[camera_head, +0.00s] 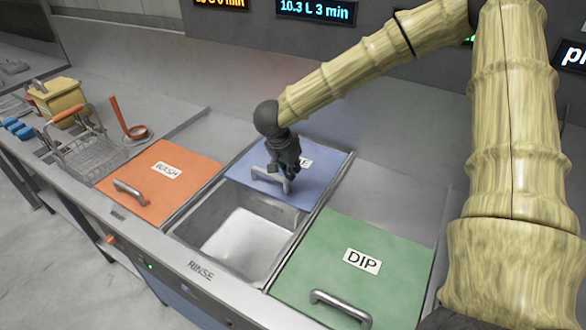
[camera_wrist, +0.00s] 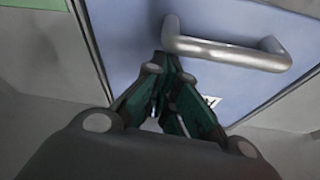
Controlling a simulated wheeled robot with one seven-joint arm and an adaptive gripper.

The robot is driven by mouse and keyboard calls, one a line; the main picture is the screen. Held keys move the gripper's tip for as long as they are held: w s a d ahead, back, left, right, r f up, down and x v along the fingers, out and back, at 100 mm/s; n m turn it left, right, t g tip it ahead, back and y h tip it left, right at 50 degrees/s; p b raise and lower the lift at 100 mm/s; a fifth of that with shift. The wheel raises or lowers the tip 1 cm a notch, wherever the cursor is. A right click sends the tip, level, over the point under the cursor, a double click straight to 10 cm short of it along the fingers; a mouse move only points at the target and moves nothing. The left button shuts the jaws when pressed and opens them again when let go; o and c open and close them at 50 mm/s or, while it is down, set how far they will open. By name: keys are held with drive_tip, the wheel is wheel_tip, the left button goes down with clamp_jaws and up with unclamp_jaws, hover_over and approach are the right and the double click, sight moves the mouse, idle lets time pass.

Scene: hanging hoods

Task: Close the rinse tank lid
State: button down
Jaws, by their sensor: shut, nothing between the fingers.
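The blue rinse tank lid (camera_head: 318,181) lies slid back behind the rinse tank (camera_head: 241,240), whose front part is open and shows a bare pale floor. The lid carries a grey bar handle (camera_head: 270,180) near its front edge and a label partly hidden by my gripper. My gripper (camera_head: 287,172) is shut and empty, pointing down at the lid by the handle. In the wrist view the fingers (camera_wrist: 165,100) show in front of the blue lid (camera_wrist: 125,40), with the handle (camera_wrist: 228,50) just beyond and to their right. I cannot tell whether they touch it.
An orange WASH lid (camera_head: 165,195) covers the tank to the left, and a green DIP lid (camera_head: 345,275) covers the one to the right. A wire basket (camera_head: 88,152), a yellow container (camera_head: 58,100) and an orange-handled ladle (camera_head: 133,130) stand at the far left.

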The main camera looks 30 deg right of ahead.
drive_tip(key=shift+a, duration=0.1)
drive_tip(key=s+a+p, duration=0.4)
drive_tip(key=s+a, duration=0.2)
drive_tip(key=a, duration=0.5)
drive_tip(key=s+a+p, duration=0.4)
drive_tip(key=s+a, duration=0.3)
drive_tip(key=a, duration=0.4)
drive_tip(key=shift+s+a, duration=0.2)
drive_tip(key=shift+a, duration=0.15)
drive_tip(key=shift+f, duration=0.1)
drive_tip(key=w+d+r+p, duration=0.1)
drive_tip(key=w+d+p, duration=0.1)
drive_tip(key=d+p, duration=0.15)
drive_tip(key=b+v, duration=0.2)
drive_tip(key=v, duration=0.7)
drive_tip(key=shift+s+r+b, duration=0.3)
drive_tip(key=shift+b, duration=0.05)
